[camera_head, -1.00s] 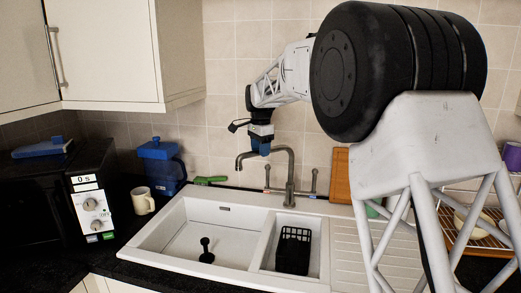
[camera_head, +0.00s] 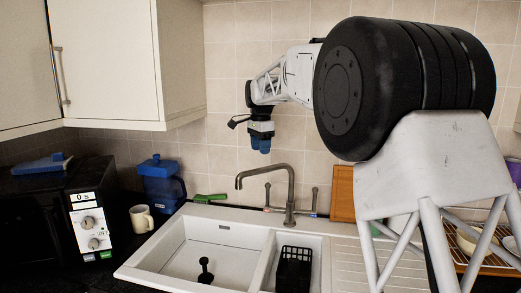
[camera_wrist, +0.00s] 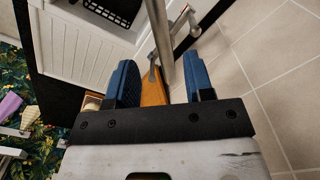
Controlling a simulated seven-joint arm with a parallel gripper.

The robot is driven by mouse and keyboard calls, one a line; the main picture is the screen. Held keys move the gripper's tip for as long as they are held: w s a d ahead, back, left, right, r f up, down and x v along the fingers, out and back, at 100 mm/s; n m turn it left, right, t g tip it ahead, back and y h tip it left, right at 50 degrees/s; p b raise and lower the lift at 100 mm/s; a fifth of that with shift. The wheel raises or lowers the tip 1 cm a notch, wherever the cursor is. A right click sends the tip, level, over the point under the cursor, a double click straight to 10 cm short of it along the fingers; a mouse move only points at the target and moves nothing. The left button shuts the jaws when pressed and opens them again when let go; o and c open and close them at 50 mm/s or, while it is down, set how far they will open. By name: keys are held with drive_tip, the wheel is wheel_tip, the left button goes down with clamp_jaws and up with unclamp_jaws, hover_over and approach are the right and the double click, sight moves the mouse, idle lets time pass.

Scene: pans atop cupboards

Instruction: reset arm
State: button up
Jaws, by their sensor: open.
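My gripper (camera_head: 260,146) hangs above the back of the sink, near the tap, with its blue fingers pointing down. In the wrist view, its two blue fingers (camera_wrist: 162,84) stand apart with nothing held between them. The tap's grey pipe (camera_wrist: 160,40) shows beyond the gap, and a wooden board (camera_wrist: 153,88) shows behind it. In the head view, the grey tap (camera_head: 290,190) stands just below and right of the gripper, apart from it. My large black arm joint and white links cover much of the right side.
The white sink (camera_head: 190,262) holds a dark plunger-like item (camera_head: 205,271) and a black basket (camera_head: 294,268). A microwave (camera_head: 92,222), a mug (camera_head: 141,218) and a blue jug (camera_head: 163,186) stand left. Wall cupboards (camera_head: 120,60) hang upper left. A dish rack (camera_head: 478,262) is at right.

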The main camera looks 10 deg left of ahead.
drive_tip(key=s+d+r+n+t, duration=0.1)
drive_tip(key=s+d+n, duration=0.3)
drive_tip(key=s+d, duration=2.1)
drive_tip(key=s+d+f+n, duration=0.1)
drive_tip(key=s+d+f, duration=0.4)
drive_tip(key=s, duration=0.5)
drive_tip(key=s+d+f+n+t, duration=0.1)
drive_tip(key=s+d+f, duration=0.3)
drive_tip(key=s, duration=0.6)
drive_tip(key=s+d+f+n, duration=0.3)
drive_tip(key=s+d+f, duration=0.2)
drive_tip(key=s, duration=0.5)
drive_tip(key=shift+s+d+f+t, duration=0.15)
drive_tip(key=shift+d+f+t, duration=0.15)
drive_tip(key=shift+f, duration=0.65)
